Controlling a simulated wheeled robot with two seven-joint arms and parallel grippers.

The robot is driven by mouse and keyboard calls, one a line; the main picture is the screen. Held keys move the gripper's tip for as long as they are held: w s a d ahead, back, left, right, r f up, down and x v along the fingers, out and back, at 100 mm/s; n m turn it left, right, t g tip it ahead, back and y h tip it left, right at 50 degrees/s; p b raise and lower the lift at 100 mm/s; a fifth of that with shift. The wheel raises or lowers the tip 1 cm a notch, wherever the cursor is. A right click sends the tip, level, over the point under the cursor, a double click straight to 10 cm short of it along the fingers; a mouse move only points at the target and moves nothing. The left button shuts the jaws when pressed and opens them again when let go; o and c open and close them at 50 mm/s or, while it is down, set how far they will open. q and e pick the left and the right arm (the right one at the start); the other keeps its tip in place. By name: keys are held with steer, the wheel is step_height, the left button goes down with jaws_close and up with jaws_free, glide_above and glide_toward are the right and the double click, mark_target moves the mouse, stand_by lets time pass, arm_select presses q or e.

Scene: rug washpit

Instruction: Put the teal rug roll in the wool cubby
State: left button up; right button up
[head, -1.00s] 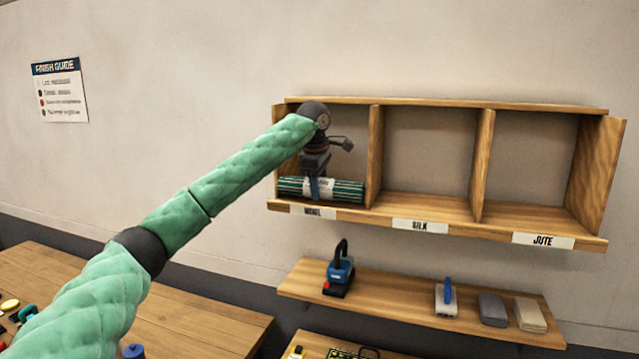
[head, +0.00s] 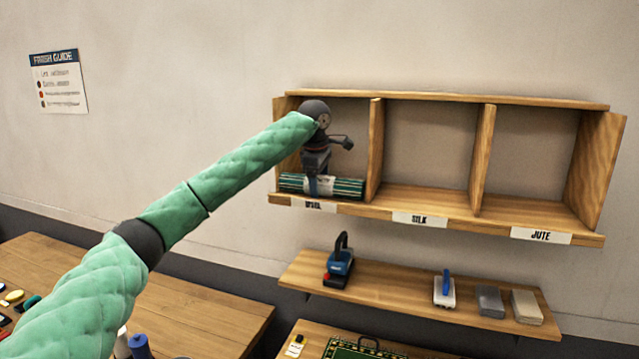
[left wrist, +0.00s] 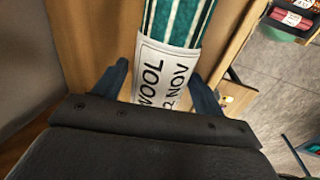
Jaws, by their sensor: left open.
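The teal rug roll (head: 345,187) with pale stripes and a white paper band lies lengthwise in the leftmost cubby, the wool cubby (head: 350,130), on its floor. In the left wrist view the roll (left wrist: 178,18) carries a band reading "WOOL" and "NOV". My left gripper (head: 318,190) is at the roll, its blue fingers (left wrist: 160,85) apart, one on each side of the band. I cannot tell whether either finger touches the roll. The cubby's front label (head: 313,205) is partly unreadable. My right gripper is not in view.
Cubbies labelled silk (head: 420,218) and jute (head: 540,236) are empty to the right. A lower shelf (head: 400,285) holds a blue tool (head: 340,265), a brush and two blocks. Upright dividers (head: 374,150) bound the wool cubby. A wooden table (head: 200,300) stands at lower left.

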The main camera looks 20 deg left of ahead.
arm_select(q)
steer(key=shift+r, duration=0.1)
steer(key=shift+r+b, duration=0.2)
steer(key=shift+b, duration=0.1)
steer(key=b+v, duration=0.3)
steer(key=v, duration=0.4)
steer(key=shift+r, duration=0.25)
steer(key=shift+b+v, duration=0.7)
steer(key=shift+v, duration=1.35)
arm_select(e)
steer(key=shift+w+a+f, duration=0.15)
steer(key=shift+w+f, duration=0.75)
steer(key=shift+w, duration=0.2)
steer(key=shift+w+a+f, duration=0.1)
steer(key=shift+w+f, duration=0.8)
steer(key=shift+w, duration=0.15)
